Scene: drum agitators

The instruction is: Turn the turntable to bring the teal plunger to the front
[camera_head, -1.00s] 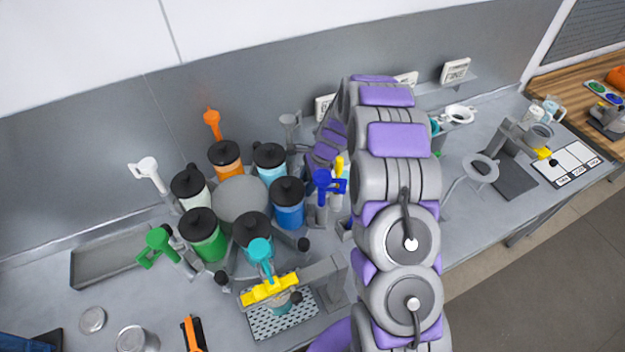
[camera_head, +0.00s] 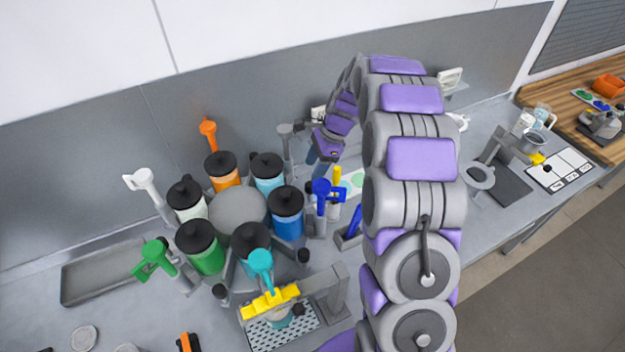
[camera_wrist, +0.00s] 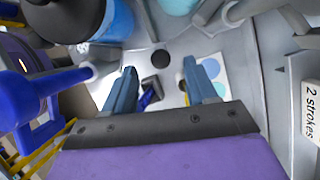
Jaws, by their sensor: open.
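The turntable (camera_head: 238,212) is a round grey disc ringed by several black-lidded jars: white, orange, light blue (camera_head: 268,178), blue (camera_head: 287,218), green and a front jar (camera_head: 250,240). The teal plunger (camera_head: 261,264) stands at the front jar, by the yellow bar. Dark knobs (camera_head: 303,255) stick out low around the ring. My gripper (camera_wrist: 158,68) is open and empty, its two blue-grey fingers pointing down. In the head view it is right of the light blue jar and behind the blue handle, partly hidden.
A blue handle (camera_head: 321,192) on a post stands beside my gripper; it fills the left of the wrist view (camera_wrist: 20,90). A card with coloured dots (camera_wrist: 210,75) lies beyond the fingers. White, orange and green handles ring the turntable. An empty tray (camera_head: 105,268) lies left.

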